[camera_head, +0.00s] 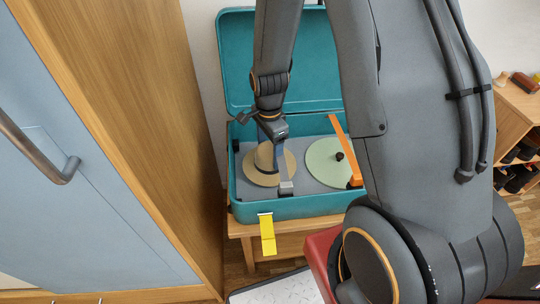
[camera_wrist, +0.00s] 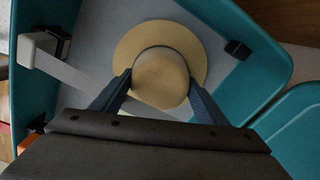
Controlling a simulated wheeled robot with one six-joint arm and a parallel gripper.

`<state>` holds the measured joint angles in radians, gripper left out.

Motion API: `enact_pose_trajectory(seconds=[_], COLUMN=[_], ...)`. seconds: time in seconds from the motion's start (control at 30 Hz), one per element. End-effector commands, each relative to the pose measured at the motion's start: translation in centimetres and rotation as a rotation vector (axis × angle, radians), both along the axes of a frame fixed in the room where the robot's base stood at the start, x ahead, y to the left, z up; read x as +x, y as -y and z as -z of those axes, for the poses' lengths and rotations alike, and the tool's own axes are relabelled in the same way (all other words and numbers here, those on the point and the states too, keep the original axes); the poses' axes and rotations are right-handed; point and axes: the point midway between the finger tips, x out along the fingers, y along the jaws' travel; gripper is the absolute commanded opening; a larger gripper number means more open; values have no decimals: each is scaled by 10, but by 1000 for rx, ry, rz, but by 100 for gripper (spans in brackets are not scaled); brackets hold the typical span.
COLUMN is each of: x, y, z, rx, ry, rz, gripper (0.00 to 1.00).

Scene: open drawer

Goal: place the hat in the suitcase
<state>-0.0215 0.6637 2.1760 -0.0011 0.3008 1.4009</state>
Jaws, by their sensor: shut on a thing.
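A tan straw hat (camera_head: 258,174) with a dark band is inside the open teal suitcase (camera_head: 305,206), over the left part of its grey floor. My gripper (camera_head: 270,150) reaches down from above and is shut on the hat's crown. In the wrist view the two fingers of my gripper (camera_wrist: 160,78) press on opposite sides of the crown of the hat (camera_wrist: 160,52), with its brim spread around. The suitcase wall (camera_wrist: 262,35) runs along the right side there. I cannot tell whether the brim touches the floor.
A pale green disc (camera_head: 325,165) and an orange bar (camera_head: 345,145) are right of the hat. The suitcase's raised lid (camera_head: 240,60) stands behind. A yellow tag (camera_head: 267,236) hangs in front. A wooden cabinet (camera_head: 150,90) with a blue door stands close on the left.

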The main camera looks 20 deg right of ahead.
Motion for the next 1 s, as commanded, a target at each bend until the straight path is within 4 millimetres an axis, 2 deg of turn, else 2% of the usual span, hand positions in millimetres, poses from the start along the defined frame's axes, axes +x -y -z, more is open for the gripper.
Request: enact_pose_trajectory(seconds=[0.03, 0.13, 0.5, 0.53, 0.6, 0.63, 1.0], x=[-1, 0, 0, 0, 0, 0, 0], y=[0, 0, 0, 0, 0, 0, 0], z=[9, 20, 23, 22, 22, 22, 16], rx=[0, 0, 0, 0, 0, 0, 0], ry=[-4, -2, -1, -1, -1, -1, 1], rz=[0, 0, 0, 0, 0, 0, 0], gripper=[44, 44, 44, 72, 84, 87, 87])
